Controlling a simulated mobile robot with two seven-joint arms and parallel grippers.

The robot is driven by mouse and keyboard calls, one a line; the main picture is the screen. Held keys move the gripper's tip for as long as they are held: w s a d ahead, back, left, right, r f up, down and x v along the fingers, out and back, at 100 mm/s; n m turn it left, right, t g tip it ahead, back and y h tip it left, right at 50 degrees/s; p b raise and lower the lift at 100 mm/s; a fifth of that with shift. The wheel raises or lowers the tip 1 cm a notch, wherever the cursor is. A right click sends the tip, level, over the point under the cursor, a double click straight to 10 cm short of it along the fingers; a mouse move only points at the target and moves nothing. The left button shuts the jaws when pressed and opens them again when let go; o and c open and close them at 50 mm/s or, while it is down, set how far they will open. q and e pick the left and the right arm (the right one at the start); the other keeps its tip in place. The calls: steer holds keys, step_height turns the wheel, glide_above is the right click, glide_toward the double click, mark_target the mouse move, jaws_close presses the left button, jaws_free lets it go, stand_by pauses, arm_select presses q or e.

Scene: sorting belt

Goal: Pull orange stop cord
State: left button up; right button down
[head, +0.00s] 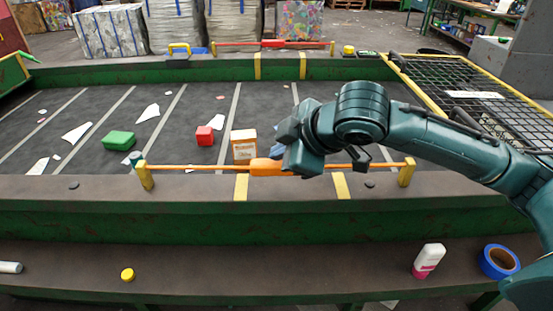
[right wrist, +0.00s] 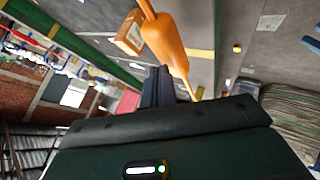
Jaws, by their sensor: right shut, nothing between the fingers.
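The orange stop cord (head: 210,167) runs level between two yellow posts along the near edge of the belt. Its thick orange handle (head: 266,167) sits near the middle. My right gripper (head: 285,150) is at the right end of the handle and partly covers the cord there. In the right wrist view my right gripper's fingers (right wrist: 157,85) are together and empty, beside the orange handle (right wrist: 166,45). I cannot tell whether they touch it. My left gripper is not in view.
On the dark belt (head: 60,105) are an orange-and-white box (head: 244,144), a red block (head: 205,136), a green block (head: 118,140) and white scraps. The front ledge holds a pink-and-white bottle (head: 428,261), blue tape (head: 498,262) and a yellow cap (head: 127,274). A red cord (head: 240,44) spans the far side.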

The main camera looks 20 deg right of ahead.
steer(key=shift+f+b, duration=0.45)
steer(key=shift+f, duration=0.9)
stand_by(0.6)
steer(key=shift+r, duration=0.15)
stand_by(0.3)
steer(key=shift+r+p, duration=2)
steer(key=shift+p, duration=0.65)
steer(key=shift+r, duration=0.1)
step_height(320, 180, up, 5)
steer(key=p, duration=0.6)
